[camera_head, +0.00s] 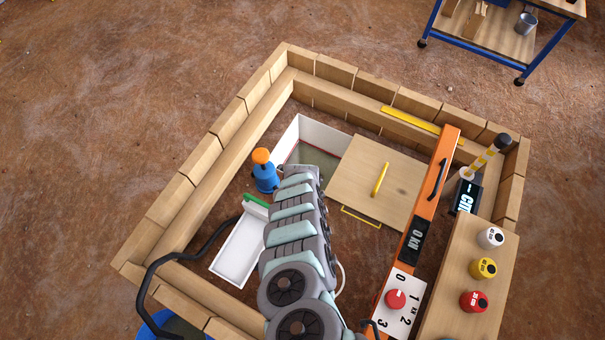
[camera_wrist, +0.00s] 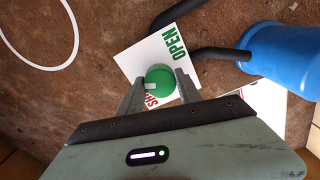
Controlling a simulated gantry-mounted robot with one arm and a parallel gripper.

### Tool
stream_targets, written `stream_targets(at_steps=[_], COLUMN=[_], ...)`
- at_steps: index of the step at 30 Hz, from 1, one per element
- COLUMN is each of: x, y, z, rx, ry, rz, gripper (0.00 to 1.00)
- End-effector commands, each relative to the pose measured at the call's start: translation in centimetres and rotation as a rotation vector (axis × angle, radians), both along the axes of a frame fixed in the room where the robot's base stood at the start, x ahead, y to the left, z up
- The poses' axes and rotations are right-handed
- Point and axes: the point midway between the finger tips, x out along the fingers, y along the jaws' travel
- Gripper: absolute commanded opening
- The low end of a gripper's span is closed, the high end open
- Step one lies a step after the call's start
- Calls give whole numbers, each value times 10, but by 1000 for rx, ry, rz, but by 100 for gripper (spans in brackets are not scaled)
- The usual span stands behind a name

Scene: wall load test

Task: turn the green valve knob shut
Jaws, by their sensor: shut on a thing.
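The green valve knob (camera_wrist: 162,78) is round and sits on a white square plate (camera_wrist: 142,54) in the wrist view. The plate carries green "OPEN" lettering at its upper right and red lettering, partly covered, just below the knob. A small pale mark shows on the knob's lower left. My gripper (camera_wrist: 158,86) has one finger on each side of the knob and is shut on it. In the head view my arm covers the middle of the pit, and I cannot see the knob or the fingertips there.
A blue barrel (camera_wrist: 285,58) with black pipes stands right of the plate; a white hose (camera_wrist: 74,38) curves at left.

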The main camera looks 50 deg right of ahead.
Motion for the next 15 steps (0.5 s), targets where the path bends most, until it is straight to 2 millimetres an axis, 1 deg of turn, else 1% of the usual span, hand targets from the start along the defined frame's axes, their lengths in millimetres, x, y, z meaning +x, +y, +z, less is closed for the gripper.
stream_targets(at_steps=[15], x=[1], y=[0], z=[-1], rx=[-3], ry=[-4], rz=[476], gripper=[1])
